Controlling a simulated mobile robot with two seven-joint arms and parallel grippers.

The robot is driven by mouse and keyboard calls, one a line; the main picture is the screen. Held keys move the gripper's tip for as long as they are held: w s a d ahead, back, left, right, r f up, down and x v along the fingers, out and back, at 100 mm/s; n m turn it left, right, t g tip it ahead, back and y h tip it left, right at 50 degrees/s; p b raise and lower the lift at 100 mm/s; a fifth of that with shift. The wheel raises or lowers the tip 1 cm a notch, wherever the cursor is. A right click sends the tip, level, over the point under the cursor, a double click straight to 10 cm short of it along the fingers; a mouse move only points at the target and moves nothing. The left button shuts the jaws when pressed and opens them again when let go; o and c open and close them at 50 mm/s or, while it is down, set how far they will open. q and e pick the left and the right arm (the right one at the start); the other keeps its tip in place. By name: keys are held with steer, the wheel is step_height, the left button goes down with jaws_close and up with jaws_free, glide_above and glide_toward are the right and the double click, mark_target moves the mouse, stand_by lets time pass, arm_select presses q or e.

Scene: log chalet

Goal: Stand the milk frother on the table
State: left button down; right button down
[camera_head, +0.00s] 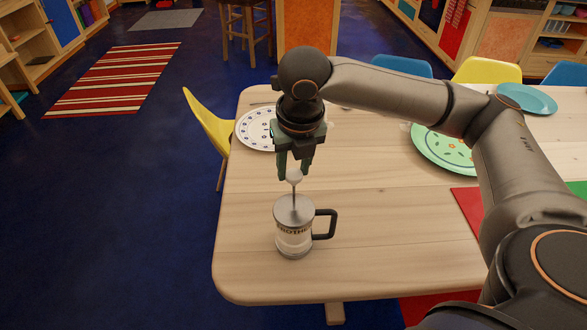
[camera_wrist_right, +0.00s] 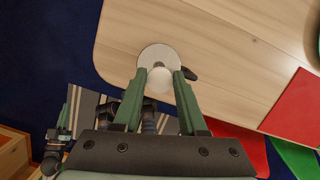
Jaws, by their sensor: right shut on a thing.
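The milk frother (camera_head: 293,240) is a clear, lettered jug with a metal lid, a black handle on its right and a thin plunger rod topped by a pale knob. It is upright over the near left part of the wooden table (camera_head: 375,255). I cannot tell whether its base touches the tabletop. My right gripper (camera_head: 295,171) points down from above and is shut on the knob. In the right wrist view the frother's round lid (camera_wrist_right: 158,53) shows between the green fingers (camera_wrist_right: 158,75). What seems to be my left gripper (camera_wrist_right: 63,122) shows small at the lower left there.
A patterned white plate (camera_head: 256,130) and a green plate (camera_head: 445,150) lie farther back on the table. A blue plate (camera_head: 527,98) is at the far right. A red mat (camera_head: 466,203) lies right of the frother. A yellow chair (camera_head: 208,122) stands at the left edge. Wood around the frother is clear.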

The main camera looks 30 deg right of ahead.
steer(key=shift+f, duration=0.3)
steer(key=shift+c, duration=2.3)
jaws_free()
steer(key=shift+r, duration=0.1)
steer(key=p+v, duration=0.2)
steer(key=v, duration=1)
steer(key=shift+a, duration=0.1)
